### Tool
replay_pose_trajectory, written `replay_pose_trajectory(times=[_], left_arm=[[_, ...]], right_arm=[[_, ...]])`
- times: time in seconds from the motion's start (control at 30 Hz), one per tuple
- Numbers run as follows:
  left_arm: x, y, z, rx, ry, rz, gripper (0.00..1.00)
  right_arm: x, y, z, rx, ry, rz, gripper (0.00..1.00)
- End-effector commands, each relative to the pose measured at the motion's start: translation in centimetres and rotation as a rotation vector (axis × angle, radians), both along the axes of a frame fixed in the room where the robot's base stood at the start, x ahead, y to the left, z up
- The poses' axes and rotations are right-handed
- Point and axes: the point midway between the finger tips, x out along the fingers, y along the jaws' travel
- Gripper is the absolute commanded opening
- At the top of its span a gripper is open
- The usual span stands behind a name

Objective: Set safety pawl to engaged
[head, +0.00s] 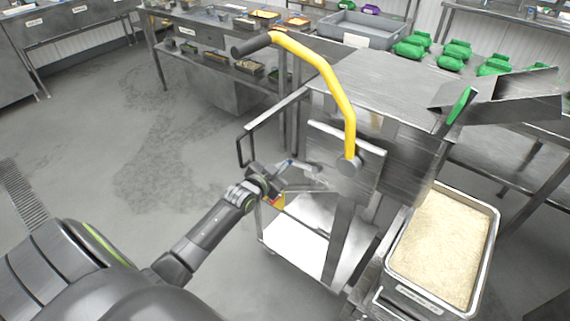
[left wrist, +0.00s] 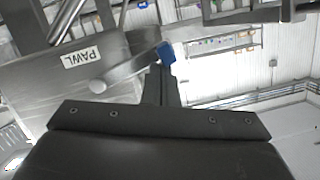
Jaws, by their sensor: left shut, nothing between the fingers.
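The safety pawl is a grey lever with a blue tip, seen in the left wrist view (left wrist: 166,52), beside a metal plate with a white "PAWL" label (left wrist: 83,58). Its round pivot is at the lever's lower left end. In the head view the blue tip (head: 286,162) is small, on the left side of the metal machine (head: 345,150). My left gripper (head: 290,180) is shut and empty. In the left wrist view its fingers (left wrist: 162,85) are right at the blue tip; I cannot tell whether they touch it. My right gripper is out of view.
A yellow crank arm (head: 332,85) with a dark grip rises over the machine. A tray of rice (head: 495,225) stands at the right. Green bags (head: 455,52) lie on the table behind. The floor (head: 130,150) at left is clear.

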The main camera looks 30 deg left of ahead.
Motion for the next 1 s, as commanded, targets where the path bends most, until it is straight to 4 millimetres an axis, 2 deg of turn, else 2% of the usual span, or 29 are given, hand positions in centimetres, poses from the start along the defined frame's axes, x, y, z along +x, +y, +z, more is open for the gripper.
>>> replay_pose_trajectory(times=[0.4, 0.87, 1.0], left_arm=[[0.00, -0.02, -1.06, -0.010, 0.001, 0.000, 0.00], [-0.01, 0.02, -1.07, -0.008, 0.001, 0.001, 0.00], [0.12, 0.01, -0.44, -0.007, 0.000, 0.001, 0.00]], right_arm=[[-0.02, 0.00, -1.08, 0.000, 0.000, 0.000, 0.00], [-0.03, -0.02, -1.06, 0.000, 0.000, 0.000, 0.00], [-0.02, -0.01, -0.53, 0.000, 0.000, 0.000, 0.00]])
